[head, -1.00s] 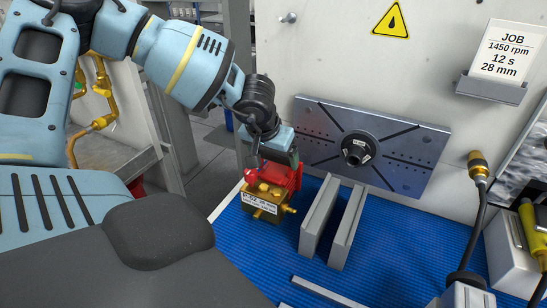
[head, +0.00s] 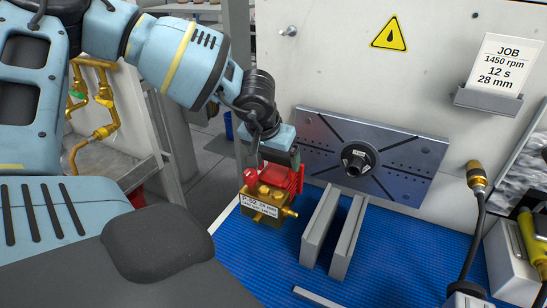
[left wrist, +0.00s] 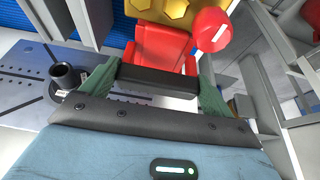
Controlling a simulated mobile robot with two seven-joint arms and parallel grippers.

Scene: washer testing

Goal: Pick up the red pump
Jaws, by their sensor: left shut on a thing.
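The red pump (head: 263,201) has a red upper part and a brass-coloured body with fittings and a white label reading P-02. In the left wrist view the two finger pads of my left gripper (left wrist: 156,82) stand on either side of the pump's red part (left wrist: 160,45), with the brass body beyond. The pump hangs roughly upright at the left edge of the blue mat (head: 400,240), apparently a little above it. My right gripper is out of view.
Two upright grey rails (head: 335,232) stand just right of the pump. Behind them a slotted metal plate (head: 410,185) with a dark round hub (head: 360,158) is on the white panel. A cable with a brass connector (head: 477,178) stands at right.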

